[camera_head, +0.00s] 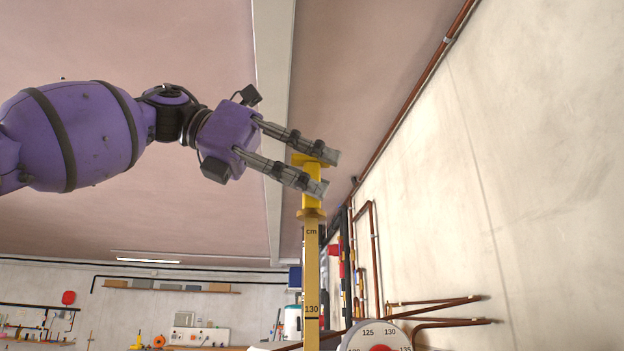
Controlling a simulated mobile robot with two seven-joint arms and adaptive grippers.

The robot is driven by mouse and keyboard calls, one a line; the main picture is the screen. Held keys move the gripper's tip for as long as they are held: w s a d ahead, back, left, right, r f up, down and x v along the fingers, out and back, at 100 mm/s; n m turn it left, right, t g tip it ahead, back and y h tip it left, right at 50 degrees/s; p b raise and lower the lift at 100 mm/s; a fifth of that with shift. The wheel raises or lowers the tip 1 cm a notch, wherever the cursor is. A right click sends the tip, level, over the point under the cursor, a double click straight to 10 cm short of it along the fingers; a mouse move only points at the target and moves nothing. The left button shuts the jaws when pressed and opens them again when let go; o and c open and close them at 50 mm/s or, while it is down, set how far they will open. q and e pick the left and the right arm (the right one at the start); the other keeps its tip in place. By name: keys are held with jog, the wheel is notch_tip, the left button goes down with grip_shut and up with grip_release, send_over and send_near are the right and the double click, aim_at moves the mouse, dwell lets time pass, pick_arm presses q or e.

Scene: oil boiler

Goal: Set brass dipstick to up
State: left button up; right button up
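The brass dipstick (311,264) is a tall yellow bar that stands upright in the middle of the camera_head view. It carries "cm" and "130" marks. Its T-shaped handle (312,173) is at the top. My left gripper (331,172) reaches in from the left. Its two fingers lie on either side of the handle, the lower finger in front and the upper one behind, and appear shut on it. The dipstick's lower end is out of the frame. My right gripper is not in view.
A round dial (382,338) with a red centre and numbers is at the bottom, right of the dipstick. Copper pipes (440,307) run along the pale right wall (540,150). A shelf (170,290) hangs on the far wall. The space left of the dipstick looks clear.

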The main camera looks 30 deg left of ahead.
pick_arm(q)
jog(key=shift+o, duration=0.8)
jog(key=shift+f, duration=0.15)
jog(key=v, duration=1.2)
